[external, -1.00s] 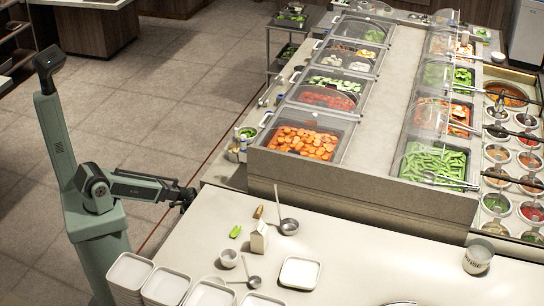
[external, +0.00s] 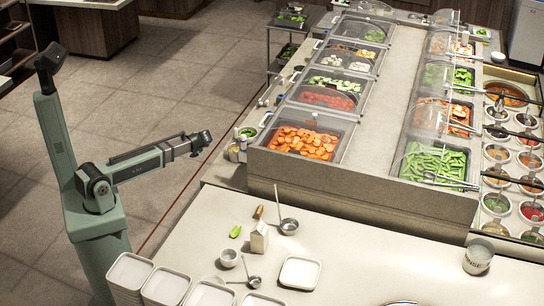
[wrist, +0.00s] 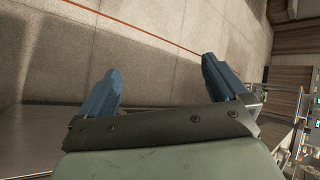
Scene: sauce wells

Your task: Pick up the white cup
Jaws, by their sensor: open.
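The cup does not show in the wrist view, which shows mostly floor.
Stacked white trays (external: 165,287) stand at the counter's front left. Near the cup are a ladle (external: 253,282), a small white carton (external: 259,238), a green piece (external: 235,231) and a square white plate (external: 300,272). A larger ladle (external: 288,226) lies behind.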

